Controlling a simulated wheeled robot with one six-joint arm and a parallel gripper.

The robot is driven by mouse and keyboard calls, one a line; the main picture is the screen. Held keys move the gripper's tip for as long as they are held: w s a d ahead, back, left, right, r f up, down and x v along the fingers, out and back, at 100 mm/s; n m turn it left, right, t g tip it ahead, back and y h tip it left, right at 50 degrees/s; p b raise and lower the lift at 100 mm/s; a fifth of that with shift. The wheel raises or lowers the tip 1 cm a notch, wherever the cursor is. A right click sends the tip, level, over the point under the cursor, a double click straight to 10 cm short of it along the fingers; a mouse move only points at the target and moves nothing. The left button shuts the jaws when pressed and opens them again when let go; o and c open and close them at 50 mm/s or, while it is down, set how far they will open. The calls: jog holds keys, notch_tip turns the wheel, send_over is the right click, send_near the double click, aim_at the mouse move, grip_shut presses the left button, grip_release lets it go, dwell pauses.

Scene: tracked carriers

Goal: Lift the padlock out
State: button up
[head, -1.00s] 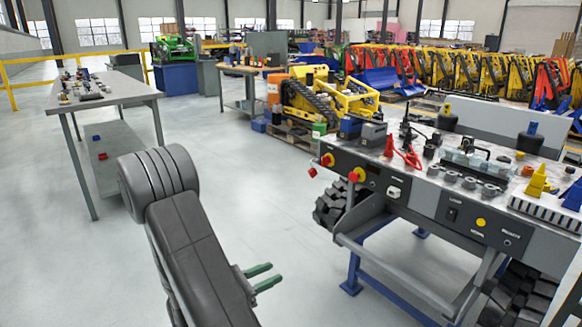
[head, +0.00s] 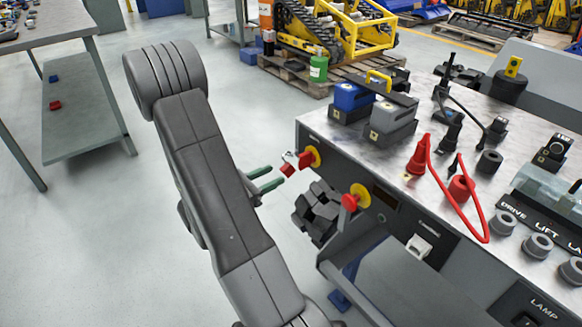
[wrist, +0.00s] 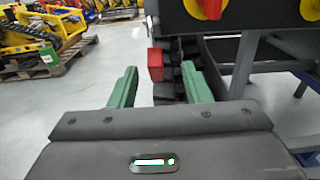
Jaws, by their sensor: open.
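The padlock (head: 288,170) has a small red body and hangs by a pale shackle at the left red-and-yellow switch (head: 309,157) on the console's front left corner. In the wrist view the padlock (wrist: 155,65) shows as a red block ahead of the fingers, between them in the picture and nearer the right one. My gripper (head: 278,176) is open, with two green fingers pointing at the padlock from the left. The fingers also show in the wrist view (wrist: 163,82), apart and empty. Whether a fingertip touches the padlock, I cannot tell.
A second red-and-yellow knob (head: 355,198) sits to the right on the console front (head: 400,225). A black tyre or track part (head: 318,212) is below. A red cable loop (head: 460,200) lies on top. A grey bench (head: 85,110) stands left, with open floor between.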

aim_at(284, 167)
jog(key=x, duration=0.4)
jog(key=b+x, duration=0.1)
jog(key=x, duration=0.3)
jog(key=shift+w, duration=0.5)
jog(key=shift+r, duration=0.1)
grip_shut()
